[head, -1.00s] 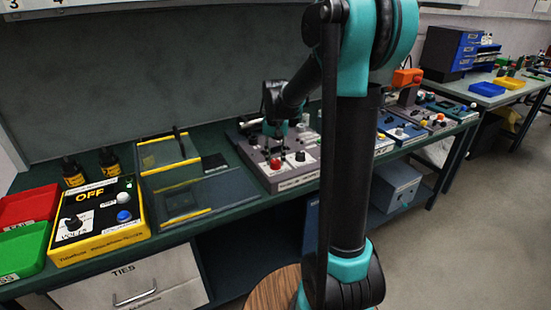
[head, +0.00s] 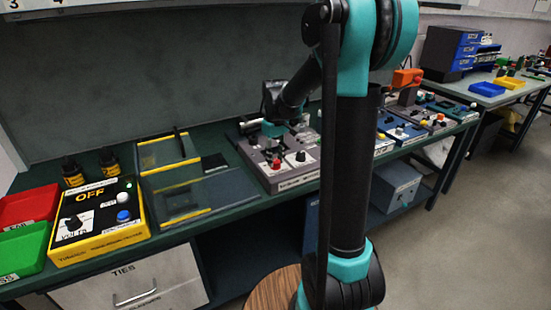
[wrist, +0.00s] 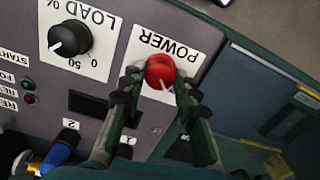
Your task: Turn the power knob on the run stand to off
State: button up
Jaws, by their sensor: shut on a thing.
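The run stand (head: 290,181) is a grey-purple box on the bench in the head view. Its red power knob (wrist: 158,68) sits on a white plate lettered POWER, upside down in the wrist view. A white pointer line on the knob points down and slightly right there. My gripper (wrist: 160,76) has one finger on each side of the red knob and is shut on it. In the head view my gripper (head: 274,146) is over the left part of the stand. The black load knob (wrist: 70,38) is beside the power plate, clear of the fingers.
A yellow-edged panel (head: 140,228) reading OFF stands at the left, near red (head: 28,208) and green (head: 22,250) trays. A flat framed fixture (head: 215,195) lies left of the run stand. More consoles (head: 402,130) stand to the right. A blue plug (wrist: 60,152) is near my gripper.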

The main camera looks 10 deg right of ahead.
aim_at(276, 161)
dwell(0.3)
jog(key=o, duration=1.2)
jog(key=shift+c, duration=0.2)
jog(key=shift+r, duration=0.1)
notch_tip(276, 161, up, 12)
jog(key=s+d+f+m+t, duration=0.2)
jog(key=s+f, duration=0.8)
jog(key=s, duration=0.1)
jog(key=s+d+f+m+t, duration=0.2)
jog(key=s+f+m, duration=0.1)
jog(key=s+f, duration=0.6)
jog(key=shift+s+f+m, duration=0.3)
jog(key=shift+s+f, duration=0.05)
jog(key=shift+s, duration=0.8)
